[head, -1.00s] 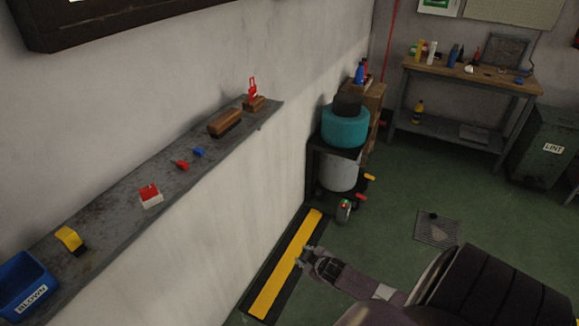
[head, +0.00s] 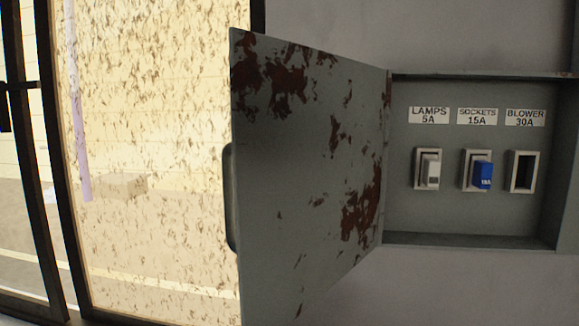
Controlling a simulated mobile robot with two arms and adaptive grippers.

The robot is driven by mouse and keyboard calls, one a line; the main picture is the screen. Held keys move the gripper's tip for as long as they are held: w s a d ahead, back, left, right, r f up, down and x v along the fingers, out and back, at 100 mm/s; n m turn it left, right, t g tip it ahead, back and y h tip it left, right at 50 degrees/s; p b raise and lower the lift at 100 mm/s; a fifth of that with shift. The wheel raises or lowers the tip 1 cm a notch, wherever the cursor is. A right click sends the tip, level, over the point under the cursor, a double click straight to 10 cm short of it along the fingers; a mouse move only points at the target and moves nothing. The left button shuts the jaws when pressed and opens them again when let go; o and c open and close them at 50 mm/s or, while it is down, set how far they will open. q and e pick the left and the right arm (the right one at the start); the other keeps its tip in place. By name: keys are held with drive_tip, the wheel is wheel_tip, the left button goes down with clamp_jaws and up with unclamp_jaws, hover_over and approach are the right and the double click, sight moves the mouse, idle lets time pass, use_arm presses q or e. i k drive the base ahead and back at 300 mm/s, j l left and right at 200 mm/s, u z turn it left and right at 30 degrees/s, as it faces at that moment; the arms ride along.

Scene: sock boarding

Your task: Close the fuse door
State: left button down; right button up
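The fuse door (head: 310,160) is a grey metal panel with rust patches, in the middle of the head view. It stands open, swung out to the left from its hinge side at the fuse box (head: 470,215). A dark handle (head: 230,198) sits on its free left edge. In the box, the LAMPS 5A slot holds a white fuse (head: 430,168) and the SOCKETS 15A slot holds a blue fuse (head: 482,175). The BLOWER 30A slot (head: 521,172) looks empty and dark. Neither of my grippers is in view.
A bright, speckled window (head: 150,110) with dark frame bars (head: 50,150) fills the left side, partly behind the open door. Bare grey wall (head: 440,35) lies above and below the box. Nothing shows in front of the door.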

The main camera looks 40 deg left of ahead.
sight(302, 160)
drive_tip(key=j+z, duration=0.15)
drive_tip(key=j, duration=0.35)
drive_tip(key=k+j+z, duration=0.15)
drive_tip(key=j, duration=0.3)
drive_tip(key=k+j+z, duration=0.15)
drive_tip(key=j, duration=0.35)
